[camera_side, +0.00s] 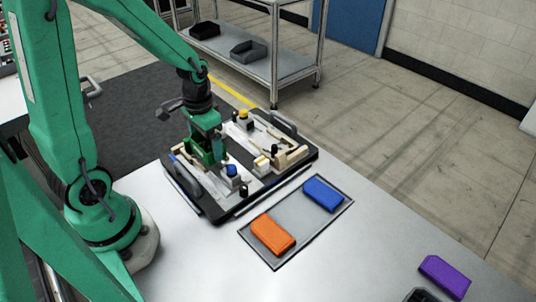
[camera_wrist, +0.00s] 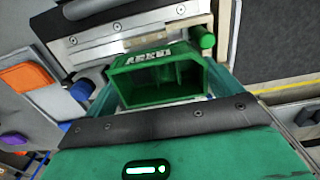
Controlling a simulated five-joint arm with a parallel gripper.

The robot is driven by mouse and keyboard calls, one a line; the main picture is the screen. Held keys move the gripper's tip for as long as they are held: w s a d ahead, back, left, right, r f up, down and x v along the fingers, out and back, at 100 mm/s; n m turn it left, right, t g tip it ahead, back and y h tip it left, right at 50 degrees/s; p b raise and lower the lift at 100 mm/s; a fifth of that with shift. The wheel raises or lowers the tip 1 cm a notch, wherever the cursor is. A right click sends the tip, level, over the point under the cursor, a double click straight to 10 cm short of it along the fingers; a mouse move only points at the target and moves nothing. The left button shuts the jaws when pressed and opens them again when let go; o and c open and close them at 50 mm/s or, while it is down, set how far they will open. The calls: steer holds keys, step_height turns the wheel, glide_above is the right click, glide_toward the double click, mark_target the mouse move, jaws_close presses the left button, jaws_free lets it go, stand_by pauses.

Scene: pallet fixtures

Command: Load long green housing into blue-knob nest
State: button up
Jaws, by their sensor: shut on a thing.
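The green housing (camera_wrist: 160,80) is an open-topped box with raised lettering on its wall. In the wrist view it sits between the two fingers of my gripper (camera_wrist: 163,92), which is shut on it. In the side view my gripper (camera_side: 208,155) points down over the near-left part of the black-framed pallet, beside the blue knob (camera_side: 231,170). The blue-knob nest (camera_side: 240,184) has a pale plate, partly hidden by my gripper. The housing is hard to separate from my green gripper there, and I cannot tell whether it touches the nest.
A second nest with a yellow knob (camera_side: 243,115) lies on the pallet's far side. Pallet handles (camera_side: 283,122) stand up at the ends. A grey tray (camera_side: 277,214) holds an orange housing (camera_side: 272,235) and a blue housing (camera_side: 323,194). A purple housing (camera_side: 444,276) lies at the right.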

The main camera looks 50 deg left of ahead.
steer(key=shift+f, duration=0.9)
steer(key=o, duration=0.8)
steer(key=shift+c, duration=0.2)
steer(key=shift+r, duration=0.1)
steer(key=shift+r, duration=3.85)
